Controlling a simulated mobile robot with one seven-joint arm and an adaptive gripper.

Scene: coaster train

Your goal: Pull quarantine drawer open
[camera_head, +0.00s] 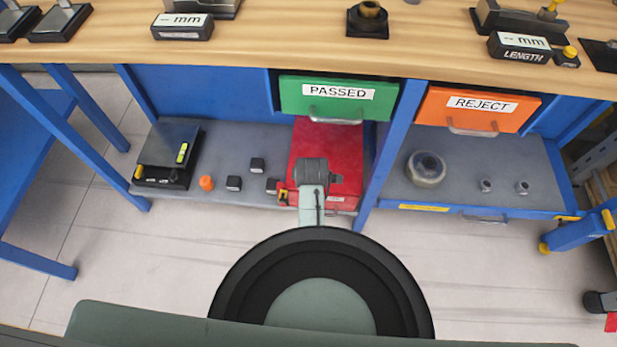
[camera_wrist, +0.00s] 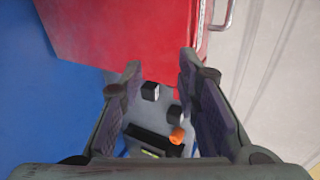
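A red drawer or box (camera_head: 306,141) sits below the green PASSED drawer, on the lower level; its front label is too small and covered to read. No readable "quarantine" label shows. In the wrist view the red body (camera_wrist: 125,35) fills the top, with a metal handle (camera_wrist: 228,14) on its front face at the upper right. My gripper (camera_head: 314,172) is above the front part of the red body in the head view and hides some of it. In the wrist view my gripper (camera_wrist: 160,66) is open, with its fingers apart and nothing between them; the handle is outside them.
The green PASSED drawer (camera_head: 293,96) and orange REJECT drawer (camera_head: 444,106) are shut under the wooden bench top (camera_head: 270,40). Small black blocks and an orange piece (camera_head: 206,183) lie on the grey shelf (camera_head: 225,145). A blue bench leg (camera_head: 385,165) stands right of the red body. The floor in front is clear.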

